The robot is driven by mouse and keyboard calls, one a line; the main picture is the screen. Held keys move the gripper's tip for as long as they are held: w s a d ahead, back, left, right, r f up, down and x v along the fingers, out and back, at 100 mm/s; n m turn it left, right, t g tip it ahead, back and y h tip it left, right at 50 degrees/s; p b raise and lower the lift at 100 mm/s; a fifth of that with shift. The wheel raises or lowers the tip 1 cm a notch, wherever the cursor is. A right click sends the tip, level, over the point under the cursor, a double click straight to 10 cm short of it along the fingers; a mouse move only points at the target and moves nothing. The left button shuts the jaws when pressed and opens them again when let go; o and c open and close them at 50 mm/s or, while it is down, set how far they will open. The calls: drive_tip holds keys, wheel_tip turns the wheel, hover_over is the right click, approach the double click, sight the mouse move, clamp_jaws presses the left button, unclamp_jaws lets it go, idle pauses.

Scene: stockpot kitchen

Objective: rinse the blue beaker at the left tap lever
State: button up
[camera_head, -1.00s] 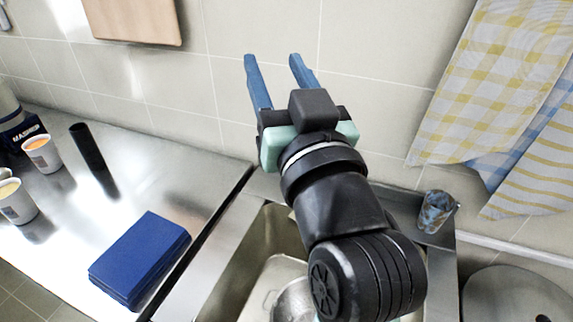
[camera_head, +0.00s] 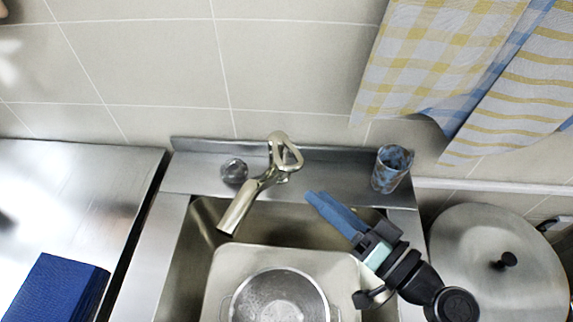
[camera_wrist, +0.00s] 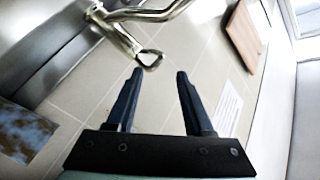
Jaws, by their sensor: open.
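The blue beaker (camera_head: 391,168), mottled blue and brown, stands upright on the right end of the sink's back ledge. What looks like part of it shows at the lower left of the wrist view (camera_wrist: 25,132). The tap (camera_head: 238,210) rises from the ledge's middle, with a looped metal lever (camera_head: 285,152) on top; I see only one lever. My gripper (camera_head: 318,199) is over the sink's back right, left of and nearer than the beaker. In the wrist view my gripper (camera_wrist: 160,72) has its blue fingers apart, nothing between them, with the tap loop just beyond the left fingertip.
A metal pot (camera_head: 278,299) sits in the sink basin (camera_head: 208,218). A small round glassy object (camera_head: 234,171) is left of the tap. A large lidded pot (camera_head: 500,260) stands at right. Towels (camera_head: 440,60) hang above the beaker. A blue book-like block (camera_head: 55,290) lies on the left counter.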

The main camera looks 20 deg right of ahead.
sight(285, 166)
drive_tip(key=p+x, duration=0.1)
drive_tip(key=x, duration=0.8)
drive_tip(key=shift+w+a, duration=0.1)
drive_tip(key=shift+w, duration=0.2)
drive_tip(key=c, duration=0.8)
clamp_jaws()
drive_tip(key=shift+a, duration=0.15)
